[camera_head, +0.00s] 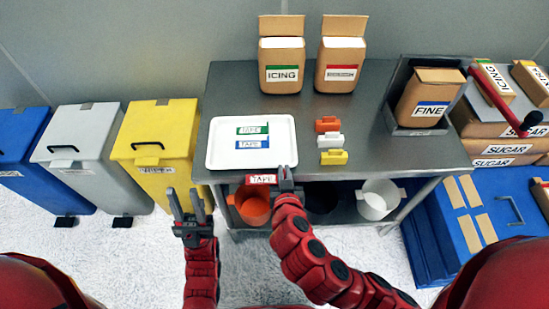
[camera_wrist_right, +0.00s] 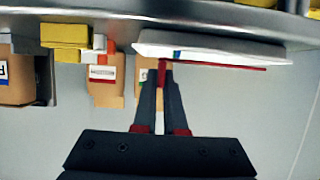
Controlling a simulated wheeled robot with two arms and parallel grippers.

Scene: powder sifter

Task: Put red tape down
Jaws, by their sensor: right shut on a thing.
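The red tape (camera_head: 262,179) is a flat strip labelled TAPE, with a white label and red edge. My right gripper (camera_head: 285,178) is shut on its right end and holds it in front of the white tray's near edge. In the right wrist view, the red tape (camera_wrist_right: 215,66) shows edge-on as a thin red line at the fingertips (camera_wrist_right: 162,68). The white tray (camera_head: 222,158) lies on the metal table and holds a green tape (camera_head: 252,129) and a blue tape (camera_head: 252,144). My left gripper (camera_head: 188,205) is open and empty, left of the table.
Orange (camera_head: 327,124), white (camera_head: 330,140) and yellow (camera_head: 334,157) clips stand right of the tray. Two bags (camera_head: 282,75) stand behind, and a sifter with a FINE bag (camera_head: 428,100) is at the right. The lower shelf holds an orange bucket (camera_head: 254,210) and a white bucket (camera_head: 377,200).

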